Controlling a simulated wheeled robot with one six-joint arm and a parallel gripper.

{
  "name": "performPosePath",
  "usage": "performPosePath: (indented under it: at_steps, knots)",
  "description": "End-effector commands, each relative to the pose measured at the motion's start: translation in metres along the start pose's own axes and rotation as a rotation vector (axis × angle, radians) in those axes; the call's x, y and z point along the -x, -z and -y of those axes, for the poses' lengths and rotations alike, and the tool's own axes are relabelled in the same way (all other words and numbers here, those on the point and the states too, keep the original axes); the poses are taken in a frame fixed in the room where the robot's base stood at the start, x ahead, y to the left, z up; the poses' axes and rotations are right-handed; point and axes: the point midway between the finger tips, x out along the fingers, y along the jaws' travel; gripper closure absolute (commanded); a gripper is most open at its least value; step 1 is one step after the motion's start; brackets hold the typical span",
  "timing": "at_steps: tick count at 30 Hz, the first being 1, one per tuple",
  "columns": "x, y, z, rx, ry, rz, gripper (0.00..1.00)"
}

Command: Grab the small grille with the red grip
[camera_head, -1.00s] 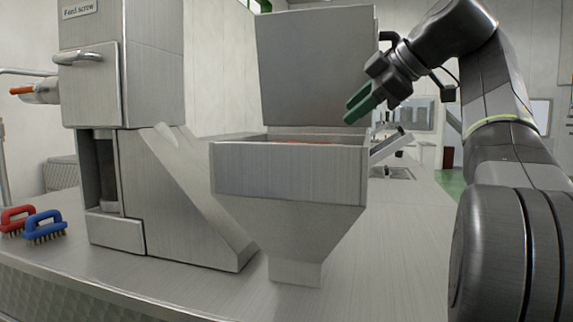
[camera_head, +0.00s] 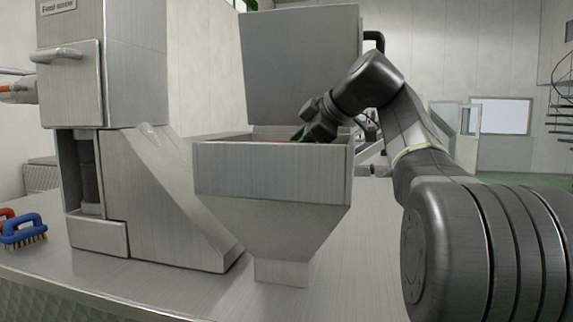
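The steel hopper (camera_head: 270,172) stands on the bench with its lid (camera_head: 300,65) raised behind it. A thin strip of red (camera_head: 278,142) shows just above the hopper's front rim. It may be the red grip, but the rest of it and any grille are hidden behind the front wall. My gripper (camera_head: 298,134) reaches in over the hopper's right side, pointing left and down. Whether the fingers touch anything or are closed is hidden.
A tall steel feed-screw housing (camera_head: 105,70) with a sloping chute stands left of the hopper. A blue brush (camera_head: 24,230) and a partly cut-off red brush (camera_head: 8,214) lie at the far left. The bench front (camera_head: 200,293) is clear.

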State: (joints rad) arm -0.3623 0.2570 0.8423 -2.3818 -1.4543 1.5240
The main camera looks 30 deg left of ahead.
Motion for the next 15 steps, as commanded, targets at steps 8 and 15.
performPosePath:
  at_steps: [8, 15]
  knots:
    - [-0.0089, 0.0002, 0.0000, 0.001, -0.002, 0.001, 0.67]
    - [-0.0087, 0.0001, 0.0001, 0.001, -0.002, 0.001, 1.00]
